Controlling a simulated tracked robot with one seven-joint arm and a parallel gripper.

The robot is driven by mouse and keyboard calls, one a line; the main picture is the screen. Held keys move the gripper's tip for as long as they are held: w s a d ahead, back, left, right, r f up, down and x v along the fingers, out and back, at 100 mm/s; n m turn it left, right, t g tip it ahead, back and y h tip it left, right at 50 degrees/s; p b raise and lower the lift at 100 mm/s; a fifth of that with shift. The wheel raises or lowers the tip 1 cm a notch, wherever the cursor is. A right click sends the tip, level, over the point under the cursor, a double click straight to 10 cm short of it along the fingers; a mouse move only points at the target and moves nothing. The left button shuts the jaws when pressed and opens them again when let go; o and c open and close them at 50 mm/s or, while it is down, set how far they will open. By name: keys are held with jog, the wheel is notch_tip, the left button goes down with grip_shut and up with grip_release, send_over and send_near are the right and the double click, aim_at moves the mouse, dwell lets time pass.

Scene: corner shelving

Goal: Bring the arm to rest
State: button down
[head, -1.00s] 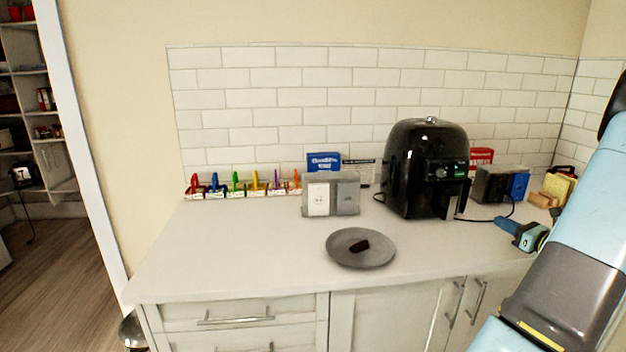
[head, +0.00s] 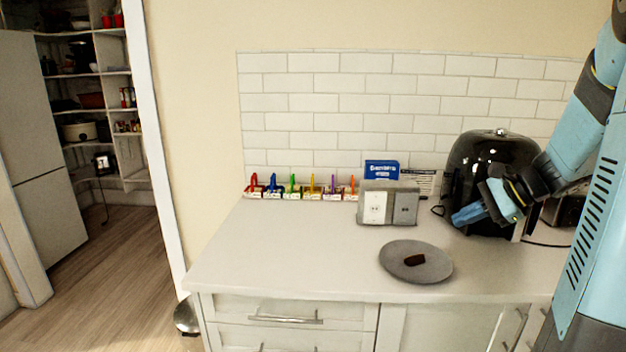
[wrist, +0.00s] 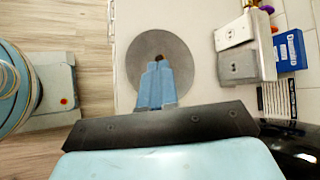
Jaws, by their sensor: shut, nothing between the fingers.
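My arm reaches in from the right side of the head view, with its blue links in front of the black air fryer (head: 488,160). My gripper (head: 462,219) is shut and empty, above the counter in front of the fryer. In the wrist view my gripper (wrist: 158,66) has its blue fingers together and covers part of a round grey plate (wrist: 185,52). The plate (head: 432,266) lies on the counter with a small dark brown piece (head: 414,260) on it. The gripper appears above the plate, apart from it.
The white counter (head: 290,262) is clear on the left. Grey outlet boxes (head: 388,205), a blue box (head: 381,170) and a row of coloured clips (head: 293,190) stand along the tiled wall. Open wooden floor (head: 110,255) and pantry shelves lie at the left.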

jog(key=s+a+r+n+h, duration=0.3)
jog(key=s+a+n+h, duration=0.1)
jog(key=s+n, duration=0.3)
jog(key=s+a+r+n+h, duration=0.3)
jog(key=s+a+n, duration=0.4)
jog(key=s, duration=0.5)
jog(key=shift+s+n+t+h, duration=0.15)
jog(key=shift+n+t+h, duration=0.25)
jog(key=shift+n+h, duration=0.35)
jog(key=shift+r, duration=0.1)
